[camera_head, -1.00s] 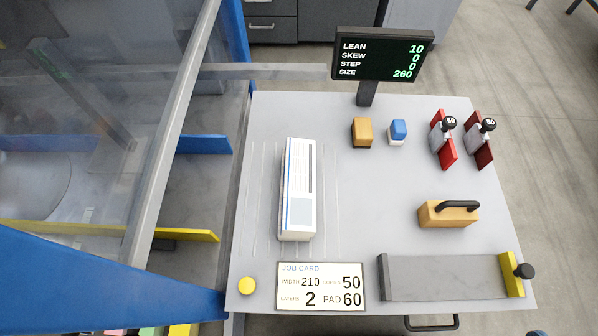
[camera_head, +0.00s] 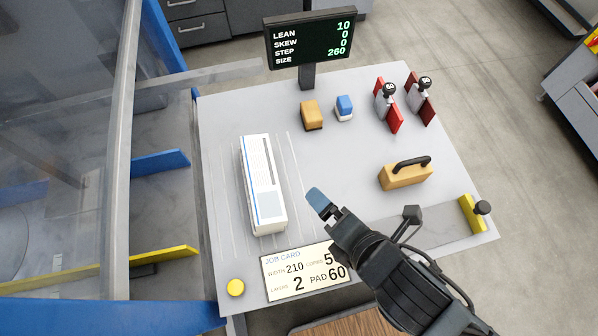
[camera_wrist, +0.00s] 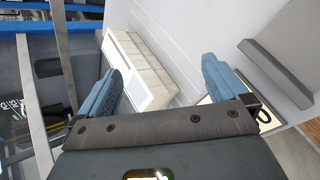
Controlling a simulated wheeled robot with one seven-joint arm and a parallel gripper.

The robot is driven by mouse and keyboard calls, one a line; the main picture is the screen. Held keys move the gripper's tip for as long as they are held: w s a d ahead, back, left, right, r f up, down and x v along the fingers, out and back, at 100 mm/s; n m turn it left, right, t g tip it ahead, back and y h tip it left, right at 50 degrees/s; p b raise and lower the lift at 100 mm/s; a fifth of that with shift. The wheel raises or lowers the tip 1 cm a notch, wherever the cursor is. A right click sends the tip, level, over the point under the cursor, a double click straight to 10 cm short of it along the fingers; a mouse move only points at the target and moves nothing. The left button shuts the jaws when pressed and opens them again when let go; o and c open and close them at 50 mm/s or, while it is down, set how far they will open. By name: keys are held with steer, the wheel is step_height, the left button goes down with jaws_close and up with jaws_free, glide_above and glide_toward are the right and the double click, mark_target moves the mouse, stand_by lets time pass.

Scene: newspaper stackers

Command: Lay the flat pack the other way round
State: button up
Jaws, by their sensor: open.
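The flat pack (camera_head: 261,180) is a long white block with blue edging and print on its top. It lies lengthwise on the left part of the grey table (camera_head: 350,160), along faint parallel lines. In the wrist view the pack (camera_wrist: 140,68) shows beyond and between my finger pads. My gripper (camera_head: 322,203) is to the right of the pack's near end, above the table and apart from the pack. In the wrist view my gripper (camera_wrist: 160,85) has its blue pads wide apart with nothing between them.
A job card (camera_head: 290,270) lies in front of the pack. A display (camera_head: 309,38) stands at the back. Orange (camera_head: 311,115) and blue (camera_head: 344,108) blocks, red-plated tools (camera_head: 388,105) and a handled block (camera_head: 405,175) occupy the right. A yellow button (camera_head: 236,288) is front left.

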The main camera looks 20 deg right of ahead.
mark_target(263, 181)
steer(key=w+a+n, duration=0.2)
steer(key=a+n, duration=0.1)
steer(key=w+a+n+h, duration=0.1)
steer(key=w+a+n, duration=0.1)
steer(key=a+n, duration=0.1)
steer(key=w+a+r+n+g, duration=0.1)
steer(key=w+a+n, duration=0.1)
steer(key=a, duration=0.3)
steer(key=shift+w+n+h, duration=0.2)
steer(key=shift+n+h, duration=0.1)
steer(key=shift+n, duration=0.5)
steer(key=shift+p+x, duration=0.4)
steer(key=shift+x, duration=3.4)
steer(key=shift+r, duration=0.1)
steer(key=shift+c, duration=0.4)
steer(key=shift+w, duration=0.1)
steer(key=c, duration=1.4)
steer(key=shift+r, duration=0.1)
